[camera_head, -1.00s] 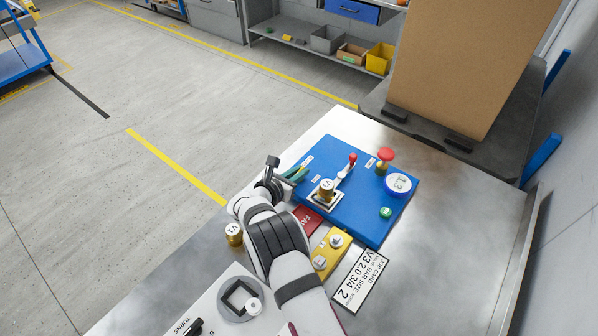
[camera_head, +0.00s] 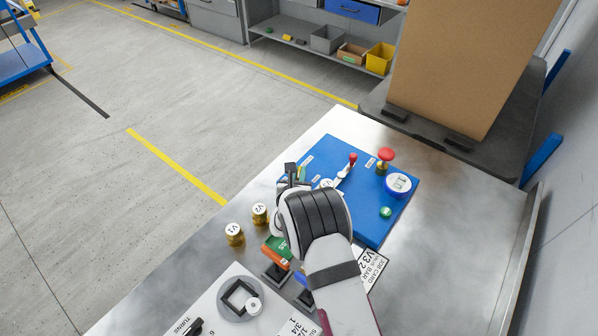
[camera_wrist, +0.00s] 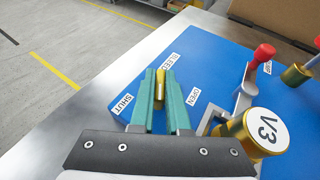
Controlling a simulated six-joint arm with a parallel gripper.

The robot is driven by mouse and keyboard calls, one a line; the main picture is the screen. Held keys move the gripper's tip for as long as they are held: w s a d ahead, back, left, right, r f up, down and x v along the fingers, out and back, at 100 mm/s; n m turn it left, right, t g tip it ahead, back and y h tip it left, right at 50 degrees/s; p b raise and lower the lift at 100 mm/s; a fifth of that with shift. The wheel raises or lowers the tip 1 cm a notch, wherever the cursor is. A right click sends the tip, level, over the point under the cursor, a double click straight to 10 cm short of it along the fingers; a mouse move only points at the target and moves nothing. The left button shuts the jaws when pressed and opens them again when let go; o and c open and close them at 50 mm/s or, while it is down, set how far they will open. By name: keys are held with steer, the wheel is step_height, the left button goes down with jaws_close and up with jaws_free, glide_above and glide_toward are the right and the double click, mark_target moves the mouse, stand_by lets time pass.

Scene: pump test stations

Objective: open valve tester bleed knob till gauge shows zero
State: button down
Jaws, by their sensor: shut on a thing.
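My gripper (camera_wrist: 157,78) is shut on the brass bleed knob (camera_wrist: 160,88), with a teal finger on either side. The knob stands on the blue tester board (camera_wrist: 207,52), between the SHUT label at left and the OPEN label at right, near the BLEED label. The round gauge (camera_head: 398,184) on the board's right side appears to read 1.0. Valve V3 (camera_wrist: 258,133) sits by the red-tipped clamp lever (camera_wrist: 258,62). In the head view my gripper (camera_head: 296,176) is at the board's left edge and hides the knob.
Valves V1 (camera_head: 234,234) and V2 (camera_head: 260,214) stand left of my arm. A job card (camera_head: 371,268) lies partly hidden at right. The bench's right side is clear.

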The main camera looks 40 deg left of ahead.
steer(key=c, duration=0.9)
jaws_free()
steer(key=v, duration=1.5)
steer(key=shift+s+d, duration=0.3)
steer(key=shift+r, duration=0.1)
